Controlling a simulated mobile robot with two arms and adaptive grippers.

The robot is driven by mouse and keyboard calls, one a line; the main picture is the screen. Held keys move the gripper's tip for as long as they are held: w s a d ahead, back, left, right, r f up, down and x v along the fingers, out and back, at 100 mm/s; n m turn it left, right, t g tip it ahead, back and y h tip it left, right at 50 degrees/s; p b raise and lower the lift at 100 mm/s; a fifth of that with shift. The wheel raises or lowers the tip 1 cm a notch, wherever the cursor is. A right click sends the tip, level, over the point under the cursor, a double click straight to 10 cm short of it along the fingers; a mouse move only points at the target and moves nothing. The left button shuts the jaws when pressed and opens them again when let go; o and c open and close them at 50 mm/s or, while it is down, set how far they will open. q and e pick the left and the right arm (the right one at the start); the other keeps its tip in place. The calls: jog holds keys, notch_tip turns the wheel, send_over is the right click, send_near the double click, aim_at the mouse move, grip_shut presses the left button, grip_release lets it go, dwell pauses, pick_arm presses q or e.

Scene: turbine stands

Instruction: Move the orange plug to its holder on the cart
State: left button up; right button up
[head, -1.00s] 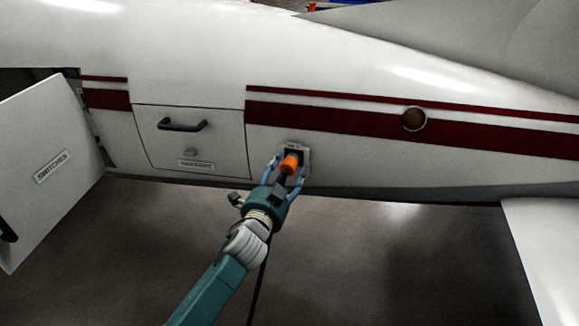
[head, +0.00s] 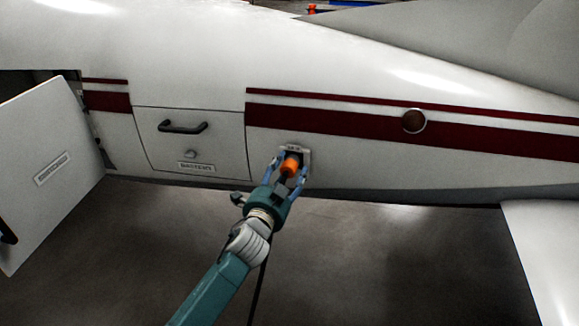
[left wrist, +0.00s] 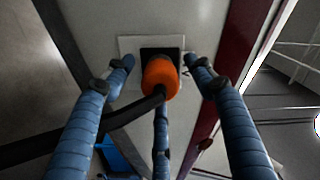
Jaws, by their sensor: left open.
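The orange plug (head: 291,163) sits at a socket (head: 304,152) in the side of the white aircraft body. In the left wrist view the orange plug (left wrist: 160,79) is in front of the dark socket opening (left wrist: 160,53), with its black cable running off to the lower left. My left gripper (head: 289,163) is open, with its blue fingers spread around the plug. In the left wrist view the fingers (left wrist: 158,68) stand on either side of the plug, with gaps showing. My right gripper is not in view. No cart or holder is visible.
A closed panel with a black handle (head: 183,126) is left of the socket. An open door (head: 48,170) stands out at the far left. A wing-like white surface (head: 545,255) is at the lower right. The floor below is clear.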

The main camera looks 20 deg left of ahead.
aim_at(287, 173)
pick_arm(q)
grip_shut()
jog(key=shift+s+f, duration=0.1)
jog(key=shift+s, duration=0.5)
dwell(0.3)
jog(key=shift+s+p, duration=0.6)
jog(key=shift+s, duration=0.85)
